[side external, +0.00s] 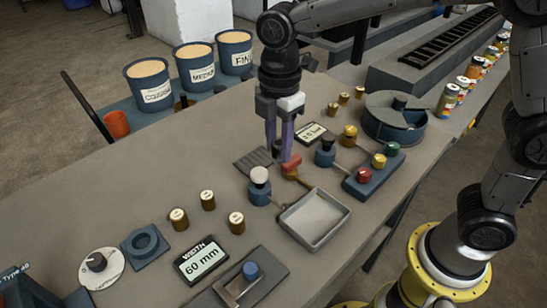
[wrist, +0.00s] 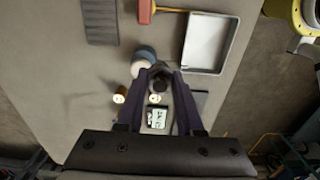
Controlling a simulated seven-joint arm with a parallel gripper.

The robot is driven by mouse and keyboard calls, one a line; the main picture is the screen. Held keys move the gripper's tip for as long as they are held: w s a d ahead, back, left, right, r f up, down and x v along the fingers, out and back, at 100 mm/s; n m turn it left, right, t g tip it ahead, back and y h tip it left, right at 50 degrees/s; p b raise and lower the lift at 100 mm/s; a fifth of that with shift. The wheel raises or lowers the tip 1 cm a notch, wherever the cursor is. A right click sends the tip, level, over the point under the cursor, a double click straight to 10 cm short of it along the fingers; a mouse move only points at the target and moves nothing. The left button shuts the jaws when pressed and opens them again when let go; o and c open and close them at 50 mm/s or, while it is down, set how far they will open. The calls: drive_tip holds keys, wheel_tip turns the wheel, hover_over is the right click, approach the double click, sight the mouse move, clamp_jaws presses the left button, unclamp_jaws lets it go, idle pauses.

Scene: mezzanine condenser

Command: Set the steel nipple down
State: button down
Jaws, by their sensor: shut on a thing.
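Brass weights (side external: 208,200) and a "60 mm" display (side external: 202,261) stand farther left. Some bare bench lies between them.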

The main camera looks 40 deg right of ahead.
drive_tip(key=s+d, duration=0.4)
drive_tip(key=s, duration=0.7)
drive_tip(key=s+d, duration=0.4)
drive_tip(key=s, duration=0.7)
drive_tip(key=w+a+f, duration=0.2)
drive_tip(key=w, duration=0.2)
drive_tip(key=w+a+f, duration=0.2)
drive_tip(key=w+f, duration=0.1)
drive_tip(key=w, duration=0.1)
drive_tip(key=w+a+f, duration=0.2)
drive_tip(key=w+f, duration=0.1)
drive_tip(key=shift+w+a+f, duration=0.1)
drive_tip(key=shift+w+f, duration=0.05)
drive_tip(key=shift+w, duration=0.25)
drive_tip(key=shift+w+a+f, duration=0.1)
drive_tip(key=shift+w+f, duration=0.1)
drive_tip(key=shift+f, duration=1.65)
drive_tip(key=shift+f, duration=0.15)
drive_tip(key=c, duration=0.5)
unclamp_jaws()
drive_tip(key=shift+c, duration=0.2)
